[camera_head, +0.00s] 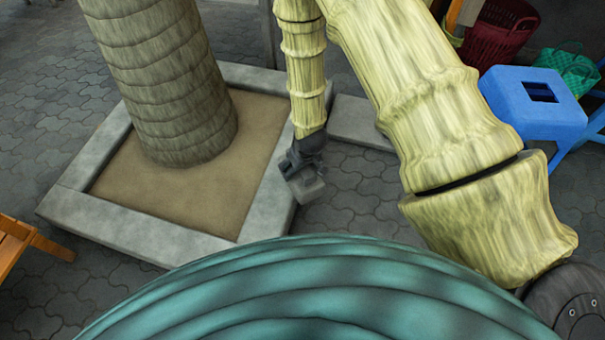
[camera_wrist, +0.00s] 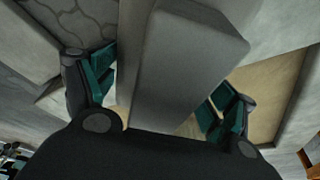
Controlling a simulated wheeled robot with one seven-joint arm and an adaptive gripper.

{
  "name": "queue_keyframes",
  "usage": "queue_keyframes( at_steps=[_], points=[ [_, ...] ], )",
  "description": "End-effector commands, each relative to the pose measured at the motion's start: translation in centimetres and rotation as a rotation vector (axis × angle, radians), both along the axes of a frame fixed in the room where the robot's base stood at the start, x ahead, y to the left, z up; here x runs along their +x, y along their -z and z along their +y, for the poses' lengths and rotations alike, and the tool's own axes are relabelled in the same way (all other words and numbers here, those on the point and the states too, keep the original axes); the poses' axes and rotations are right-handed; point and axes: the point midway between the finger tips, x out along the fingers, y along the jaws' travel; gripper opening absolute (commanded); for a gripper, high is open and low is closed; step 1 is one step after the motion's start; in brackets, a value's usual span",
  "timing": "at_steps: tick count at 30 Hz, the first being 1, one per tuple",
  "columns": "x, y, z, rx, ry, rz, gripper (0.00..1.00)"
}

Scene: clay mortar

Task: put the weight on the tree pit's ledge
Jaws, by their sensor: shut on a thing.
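The weight (camera_wrist: 190,55) is a grey block. In the wrist view it lies between the two teal-padded fingers of my gripper (camera_wrist: 160,95), which is shut on it. In the head view my gripper (camera_head: 301,172) is at the right side of the tree pit, and the weight (camera_head: 306,188) shows small and grey at its tip. The tree pit's ledge (camera_head: 268,195) is a pale grey stone border around brown soil. The weight overlaps the outer edge of its right side in the picture; I cannot tell whether they touch.
A thick tree trunk (camera_head: 175,90) rises from the pit's soil. A blue stool (camera_head: 530,110) and a red basket (camera_head: 495,35) stand at the right. An orange wooden piece (camera_head: 25,240) is at the left edge. Grey paving (camera_head: 350,190) lies open right of the pit.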

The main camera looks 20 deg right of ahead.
Motion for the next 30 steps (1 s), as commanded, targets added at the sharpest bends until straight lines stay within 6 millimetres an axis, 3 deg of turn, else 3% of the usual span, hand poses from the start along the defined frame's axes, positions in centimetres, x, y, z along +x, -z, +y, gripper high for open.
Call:
queue_keyframes(
  at_steps=[18, 24, 30],
  points=[
    [8.8, 0.8, 2.1, 0.001, 0.001, -0.006, 0.13],
    [10.5, 0.8, 2.6, 0.001, 0.001, -0.004, 0.13],
    [11.0, 0.8, 2.7, 0.001, 0.001, -0.004, 0.13]
  ],
)
